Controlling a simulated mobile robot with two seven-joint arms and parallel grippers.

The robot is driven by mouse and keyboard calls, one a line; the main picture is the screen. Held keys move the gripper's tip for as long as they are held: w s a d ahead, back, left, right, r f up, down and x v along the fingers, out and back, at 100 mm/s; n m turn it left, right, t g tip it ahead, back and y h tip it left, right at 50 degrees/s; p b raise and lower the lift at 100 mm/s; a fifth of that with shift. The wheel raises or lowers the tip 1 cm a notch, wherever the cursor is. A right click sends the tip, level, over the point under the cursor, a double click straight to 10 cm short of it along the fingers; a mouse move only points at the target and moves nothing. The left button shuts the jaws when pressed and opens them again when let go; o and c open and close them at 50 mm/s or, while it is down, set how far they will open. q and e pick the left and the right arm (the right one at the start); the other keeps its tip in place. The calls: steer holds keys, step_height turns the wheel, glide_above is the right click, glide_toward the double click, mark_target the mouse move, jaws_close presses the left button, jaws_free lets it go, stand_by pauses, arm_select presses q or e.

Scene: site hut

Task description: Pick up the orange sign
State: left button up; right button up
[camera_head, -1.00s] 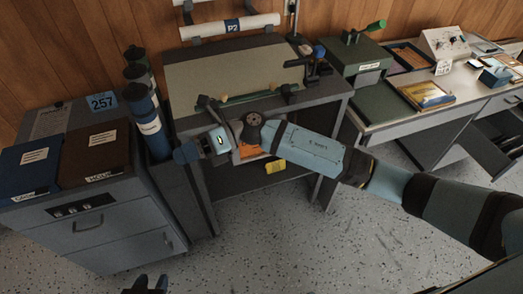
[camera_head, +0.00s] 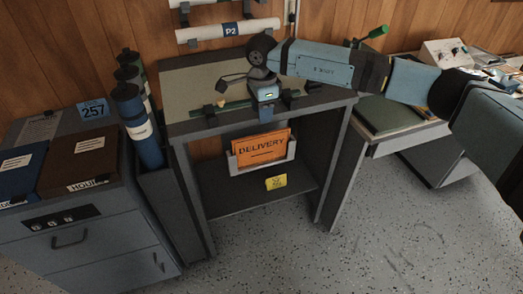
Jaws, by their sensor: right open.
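The orange sign (camera_head: 263,150), marked DELIVERY, stands upright in a pale holder (camera_head: 234,164) below the front edge of the drafting table (camera_head: 318,100). The holder covers the sign's lower edge. My right gripper (camera_head: 266,114) points down at the table's front edge, just above the sign and apart from it in the picture. It is open and holds nothing that I can see; its fingertips are small and dark. My left gripper is not in view.
A yellow tag (camera_head: 276,182) is on the shelf (camera_head: 235,197) below. Blue and dark tubes (camera_head: 137,125) stand left of the table, beside a grey cabinet (camera_head: 85,245). A desk (camera_head: 408,138) is at right. The speckled floor (camera_head: 290,255) in front is clear.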

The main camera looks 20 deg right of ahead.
mark_target(261, 135)
step_height(261, 135, down, 9)
steer(key=shift+b, duration=0.3)
steer(key=shift+a, duration=0.1)
jaws_close()
